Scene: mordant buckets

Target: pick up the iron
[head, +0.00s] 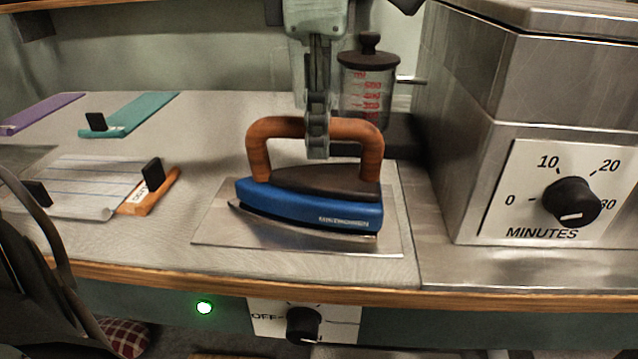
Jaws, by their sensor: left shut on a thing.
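The iron (310,206) has a blue body, a dark top and a brown wooden handle. It is in the middle of the head view, over a flat metal plate (220,228) on the worktop. I cannot tell whether its sole touches the plate. My left gripper (317,145) comes down from above and is shut on the middle of the handle. The gripper hides that part of the handle. My right gripper is not in view.
A steel unit with a minutes dial (571,202) stands at the right. A lidded measuring jar (368,80) stands behind the iron. Paper (85,185), a teal strip (135,115) and a purple strip (40,113) lie at the left. A knob (303,325) sits below the front edge.

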